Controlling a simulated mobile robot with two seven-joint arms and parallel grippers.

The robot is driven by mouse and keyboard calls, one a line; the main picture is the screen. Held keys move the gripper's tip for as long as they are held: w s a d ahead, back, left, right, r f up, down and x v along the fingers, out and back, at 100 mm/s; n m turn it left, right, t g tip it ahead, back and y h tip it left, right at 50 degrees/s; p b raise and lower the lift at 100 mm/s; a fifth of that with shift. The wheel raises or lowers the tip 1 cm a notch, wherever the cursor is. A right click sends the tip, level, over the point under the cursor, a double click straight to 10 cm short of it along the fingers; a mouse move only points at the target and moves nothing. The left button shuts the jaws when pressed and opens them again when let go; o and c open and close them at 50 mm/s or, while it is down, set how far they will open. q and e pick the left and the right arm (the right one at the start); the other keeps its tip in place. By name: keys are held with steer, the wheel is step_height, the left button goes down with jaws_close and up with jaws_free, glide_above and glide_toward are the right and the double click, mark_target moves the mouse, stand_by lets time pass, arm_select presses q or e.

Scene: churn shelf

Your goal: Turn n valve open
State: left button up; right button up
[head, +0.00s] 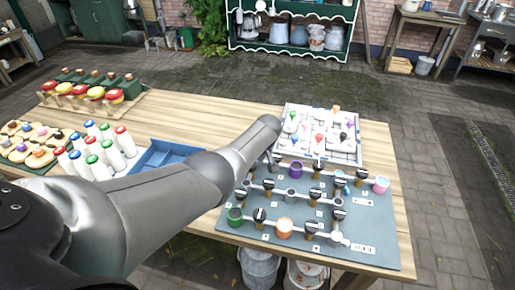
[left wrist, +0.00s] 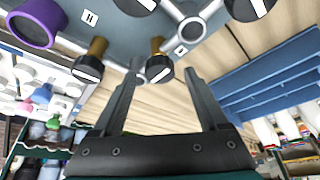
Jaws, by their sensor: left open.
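The valve board (head: 375,225) is a grey-blue panel on the wooden table, with pipes, coloured cups and several black knobs with white stripes. My left gripper (left wrist: 165,76) is open, its two fingers spread. In the left wrist view a black knob (left wrist: 160,70) on a brass stem shows between the fingertips; I cannot tell whether they touch it. Another black knob (left wrist: 87,68) is just left of the fingers. A small white label (left wrist: 90,17) is above it, and I cannot read any letter surely as n. In the head view my left arm hides part of the board's left side. My right gripper is not in view.
A white tray (head: 287,152) with coloured pieces lies behind the board. A blue tray (head: 158,158), white bottles (head: 125,142) and a rack of red and yellow items (head: 95,92) are at the left. Bare wood (head: 376,150) shows right of the white tray.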

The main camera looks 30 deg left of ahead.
arm_select(q)
steer(key=p+v, duration=0.5)
steer(key=v, duration=0.9)
steer(key=shift+r+p, duration=0.25)
steer(key=shift+p, duration=0.05)
steer(key=shift+d, duration=0.1)
